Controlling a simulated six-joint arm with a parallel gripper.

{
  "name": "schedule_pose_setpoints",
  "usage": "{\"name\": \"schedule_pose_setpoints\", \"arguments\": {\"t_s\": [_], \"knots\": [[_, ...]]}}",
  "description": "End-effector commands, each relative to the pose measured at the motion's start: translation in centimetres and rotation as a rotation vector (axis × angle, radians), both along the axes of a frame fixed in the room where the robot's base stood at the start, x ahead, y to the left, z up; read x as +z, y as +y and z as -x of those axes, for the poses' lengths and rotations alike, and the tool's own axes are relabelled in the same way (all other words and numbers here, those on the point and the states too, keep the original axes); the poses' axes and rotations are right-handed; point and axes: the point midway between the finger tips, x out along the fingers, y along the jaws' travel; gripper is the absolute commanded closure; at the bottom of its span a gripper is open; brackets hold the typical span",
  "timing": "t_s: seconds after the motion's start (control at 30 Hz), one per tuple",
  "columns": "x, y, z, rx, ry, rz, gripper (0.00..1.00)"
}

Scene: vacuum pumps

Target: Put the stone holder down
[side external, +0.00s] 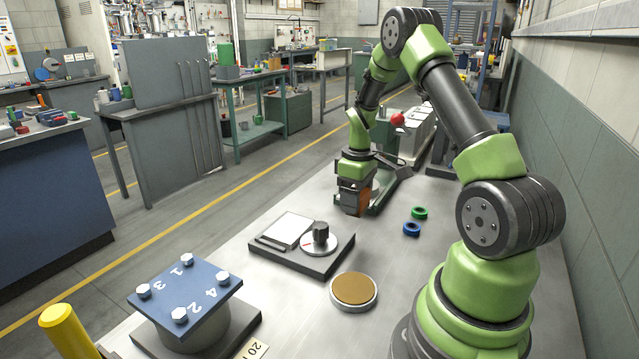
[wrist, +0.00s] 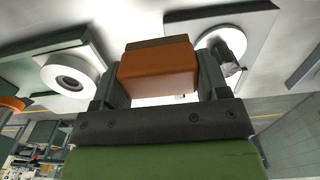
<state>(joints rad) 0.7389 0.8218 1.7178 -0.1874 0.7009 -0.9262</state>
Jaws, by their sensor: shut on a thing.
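My gripper (side external: 352,198) is low over the far part of the grey metal table (side external: 290,205), shut on the stone holder. The stone holder is an orange-brown block; in the wrist view (wrist: 158,72) it sits between the two dark fingers, with a darker strip along its far edge. In the side view part of it (side external: 366,194) shows beside the fingers. I cannot tell whether its underside touches the table.
A dark plate with a white pad and a black-knobbed dial (side external: 320,240) lies nearer the camera. A brown-topped round dish (side external: 353,289), blue ring (side external: 411,229) and green ring (side external: 419,213) are to its right. A blue numbered flange (side external: 185,285) stands front left. A red-knobbed machine (side external: 398,119) is behind.

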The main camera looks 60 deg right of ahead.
Motion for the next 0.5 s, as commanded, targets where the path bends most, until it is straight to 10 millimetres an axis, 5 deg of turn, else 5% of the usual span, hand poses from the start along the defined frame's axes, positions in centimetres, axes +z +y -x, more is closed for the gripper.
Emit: {"name": "schedule_pose_setpoints", "arguments": {"t_s": [0.2, 0.5], "knots": [[-0.7, 0.6, 4.9, -0.012, -0.003, -0.002, 0.54], [-0.9, 0.9, 6.2, -0.012, -0.007, 0.001, 0.54]]}}
